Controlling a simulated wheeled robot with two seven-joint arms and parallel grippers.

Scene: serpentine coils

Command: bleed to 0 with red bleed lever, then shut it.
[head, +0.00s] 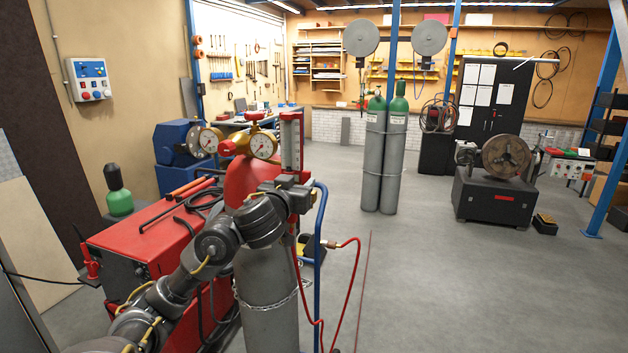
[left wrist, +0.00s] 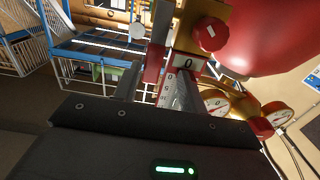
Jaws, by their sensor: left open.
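A grey gas cylinder (head: 266,290) with a red top (head: 250,180) stands at the centre, held by a chain. A brass regulator with two white dial gauges (head: 210,140) (head: 263,145) sits on it, beside a red-and-white scale column (head: 291,142). My left gripper (head: 300,192) is just below that column. A red knob (left wrist: 210,34) and the gauges also show there. I cannot surely identify the bleed lever; gauge readings are too small.
A red machine (head: 130,252) stands left of the cylinder, with hoses on top. A blue cart post (head: 319,240) and a red hose (head: 352,270) are close on the right. Two green-topped cylinders (head: 385,150) stand further back.

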